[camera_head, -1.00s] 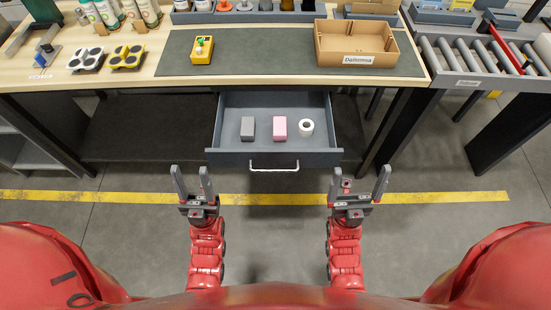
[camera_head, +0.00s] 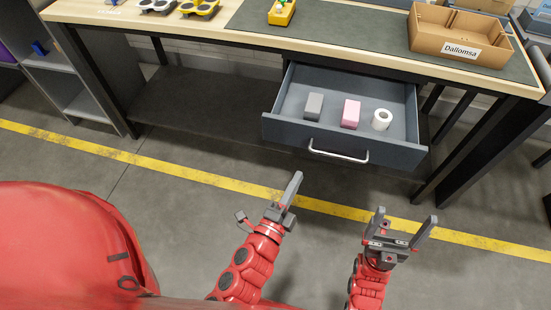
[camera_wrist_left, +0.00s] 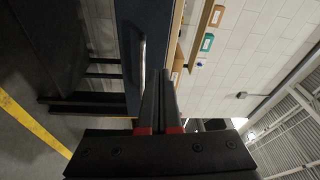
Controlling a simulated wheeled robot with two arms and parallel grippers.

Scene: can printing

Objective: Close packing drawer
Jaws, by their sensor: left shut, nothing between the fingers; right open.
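The grey packing drawer (camera_head: 350,146) is pulled out under the workbench, with a silver bar handle (camera_head: 338,156) on its front. It holds a grey block (camera_head: 314,106), a pink block (camera_head: 351,114) and a white roll (camera_head: 382,119). My left gripper (camera_head: 293,186) is shut and empty, in front of and below the drawer front, apart from the handle. In the left wrist view the shut fingers (camera_wrist_left: 167,88) appear close to the handle (camera_wrist_left: 142,66), which shows sideways. My right gripper (camera_head: 404,224) is open and empty, further from the drawer at the right.
The workbench top (camera_head: 210,30) carries an open cardboard box (camera_head: 459,38) and a yellow holder (camera_head: 281,12). Black table legs (camera_head: 470,150) stand right of the drawer. The floor in front, with a yellow stripe (camera_head: 180,175), is clear.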

